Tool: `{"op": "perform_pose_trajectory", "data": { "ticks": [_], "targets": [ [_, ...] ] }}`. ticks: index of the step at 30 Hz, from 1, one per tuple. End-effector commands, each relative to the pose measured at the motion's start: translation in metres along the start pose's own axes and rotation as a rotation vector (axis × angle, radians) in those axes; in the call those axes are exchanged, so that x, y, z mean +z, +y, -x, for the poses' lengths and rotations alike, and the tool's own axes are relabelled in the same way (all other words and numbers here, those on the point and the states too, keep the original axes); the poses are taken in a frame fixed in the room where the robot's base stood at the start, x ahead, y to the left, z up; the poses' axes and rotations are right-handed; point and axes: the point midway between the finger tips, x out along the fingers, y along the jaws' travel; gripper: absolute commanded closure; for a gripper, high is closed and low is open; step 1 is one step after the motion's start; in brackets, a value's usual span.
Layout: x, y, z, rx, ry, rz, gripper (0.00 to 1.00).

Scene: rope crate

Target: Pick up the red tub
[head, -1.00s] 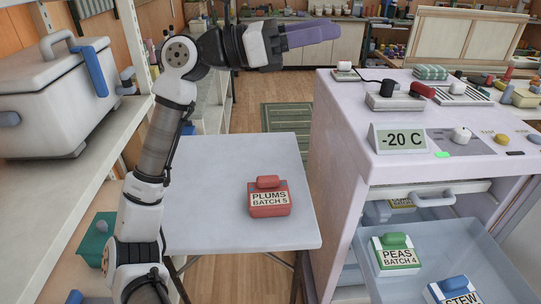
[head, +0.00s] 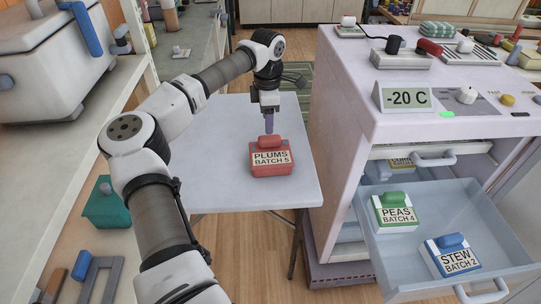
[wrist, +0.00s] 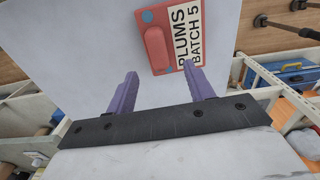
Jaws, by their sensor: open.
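The red tub (head: 271,160), labelled "PLUMS BATCH 5", stands on the pale folding table (head: 225,125) with its red handle on top. It also shows at the top of the wrist view (wrist: 157,45), partly cut off by the frame edge. My gripper (head: 269,128) points down just behind the tub's handle in the head view. In the wrist view its two purple fingers (wrist: 160,82) are apart with nothing between them. The tub lies beyond the fingertips there, the right fingertip close to the label's edge. I cannot tell whether they touch.
To the right, a freezer (head: 345,110) has an open drawer (head: 400,275) holding a green "PEAS" tub (head: 397,212) and a blue "STEW" tub (head: 452,258). Shelves with a white cooler (head: 50,60) and a teal tub (head: 105,207) stand left. The tabletop around the red tub is clear.

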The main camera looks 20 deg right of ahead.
Motion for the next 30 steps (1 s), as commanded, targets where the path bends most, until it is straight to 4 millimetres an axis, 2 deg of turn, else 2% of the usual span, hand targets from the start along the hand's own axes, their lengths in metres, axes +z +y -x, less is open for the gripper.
{"op": "perform_pose_trajectory", "data": {
  "ticks": [3, 11, 18, 27, 30],
  "targets": [
    [0.000, 0.000, -0.016, -0.001, -0.001, 0.000, 0.47],
    [0.003, 0.000, -0.036, -0.003, -0.003, 0.000, 0.47],
    [0.005, 0.002, -0.070, -0.002, -0.004, 0.000, 0.47],
    [0.005, 0.002, -0.077, 0.000, -0.003, 0.000, 0.47],
    [0.005, 0.002, -0.077, 0.000, -0.003, 0.000, 0.59]
  ]
}}
